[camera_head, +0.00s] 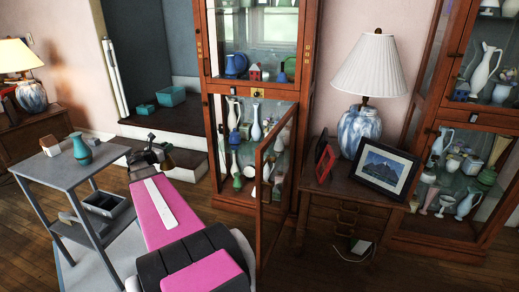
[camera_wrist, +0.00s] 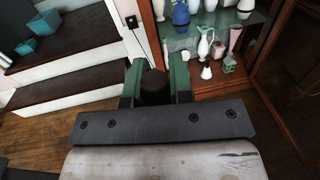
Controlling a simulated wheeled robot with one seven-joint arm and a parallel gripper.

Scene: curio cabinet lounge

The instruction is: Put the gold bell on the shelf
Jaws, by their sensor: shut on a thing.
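My gripper (camera_head: 152,150) is held out in front of the cabinet, at the end of my pink arm. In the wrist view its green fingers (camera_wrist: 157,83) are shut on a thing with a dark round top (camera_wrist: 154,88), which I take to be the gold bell. Its gold body is mostly hidden. The wooden curio cabinet (camera_head: 302,75) has its lower glass door (camera_head: 275,190) standing open. Its glass shelves hold several vases and small pieces. In the wrist view a shelf (camera_wrist: 236,24) lies ahead and right of my gripper, apart from it.
A grey side table (camera_head: 60,172) with a teal vase (camera_head: 81,148) stands at left. Dark-topped steps (camera_wrist: 75,72) lie left of the cabinet. A drawer chest (camera_head: 340,200) with a lamp (camera_head: 368,75) and photo frames stands right of the open door. A second cabinet is far right.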

